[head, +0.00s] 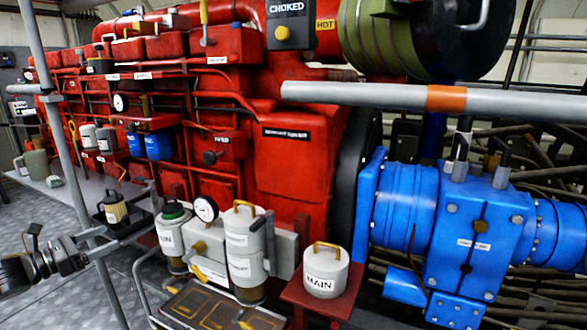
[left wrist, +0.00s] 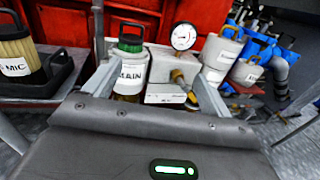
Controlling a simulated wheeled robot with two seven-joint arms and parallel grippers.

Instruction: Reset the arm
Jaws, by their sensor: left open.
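My left gripper (head: 106,242) comes in from the left in the head view, in front of the engine's lower side. Its grey fingers point right, toward a white jar with a green lid (head: 172,240), and a gap shows between fingertips and jar. In the left wrist view my left gripper (left wrist: 155,92) has its two fingers spread wide and holds nothing. The green-lidded jar (left wrist: 131,70) and a pressure gauge (left wrist: 184,35) stand beyond the opening. My right gripper is not in view.
A thin upright pole (head: 62,130) rises near my left gripper. A grey rail with an orange band (head: 390,97) crosses the upper right. A dark tray (head: 113,222) holds a filter jar. Gauges, canisters and a blue pump (head: 478,235) line the red engine. Grey floor (head: 50,307) is open at lower left.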

